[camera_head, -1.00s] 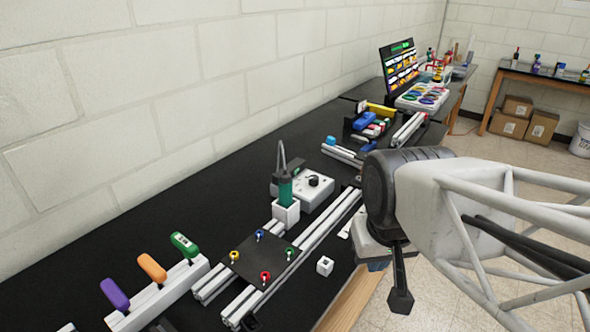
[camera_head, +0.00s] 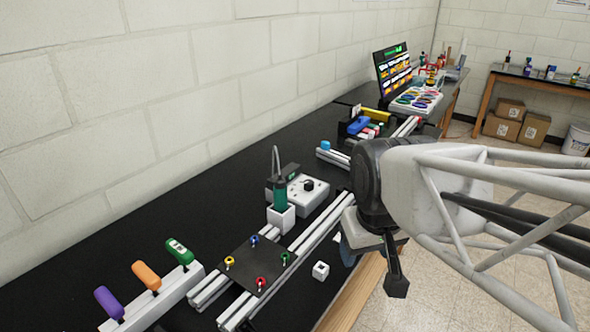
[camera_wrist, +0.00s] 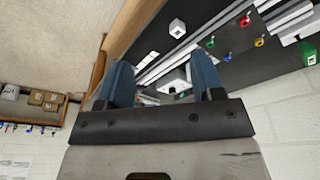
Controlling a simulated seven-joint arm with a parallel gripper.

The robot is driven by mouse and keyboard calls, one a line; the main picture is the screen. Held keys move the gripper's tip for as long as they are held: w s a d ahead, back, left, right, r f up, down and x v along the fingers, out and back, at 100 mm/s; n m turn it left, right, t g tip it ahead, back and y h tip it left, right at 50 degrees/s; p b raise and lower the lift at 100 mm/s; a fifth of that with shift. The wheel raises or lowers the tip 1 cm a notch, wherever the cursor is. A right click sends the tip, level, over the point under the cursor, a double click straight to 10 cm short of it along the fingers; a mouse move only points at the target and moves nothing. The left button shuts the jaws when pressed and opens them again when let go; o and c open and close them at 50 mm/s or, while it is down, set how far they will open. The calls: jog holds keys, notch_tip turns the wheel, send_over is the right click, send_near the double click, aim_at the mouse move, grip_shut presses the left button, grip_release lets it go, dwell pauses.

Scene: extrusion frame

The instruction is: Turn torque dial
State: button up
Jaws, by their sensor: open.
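The torque dial looks to be the black knob (camera_head: 309,185) on top of a white box (camera_head: 306,198) in the head view, beside a green screwdriver (camera_head: 278,191) standing in a white holder (camera_head: 281,218). My gripper (camera_wrist: 160,82) shows in the wrist view with two blue fingers wide apart and nothing between them. In the head view my wrist is at the bench's front edge, right of the white box and apart from it. My fingers are mostly hidden there. I cannot make out the dial clearly in the wrist view.
A black plate with coloured screws (camera_head: 252,268) lies on aluminium rails (camera_head: 325,228). A small white cube (camera_head: 321,270) sits near the front edge. Purple, orange and green handles (camera_head: 146,277) stand in a rack at the front left. A screen (camera_head: 393,70) stands far back.

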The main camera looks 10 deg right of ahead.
jog(key=w+r+n, duration=0.2)
jog(key=w+n, duration=0.2)
jog(key=w, duration=0.7)
jog(key=n+g, duration=0.3)
jog(key=n, duration=1)
send_over(309, 181)
notch_tip(309, 181, down, 10)
jog(key=shift+f, duration=0.15)
jog(key=shift+s, duration=0.1)
jog(key=shift+f, duration=3.9)
jog(key=c, duration=0.9)
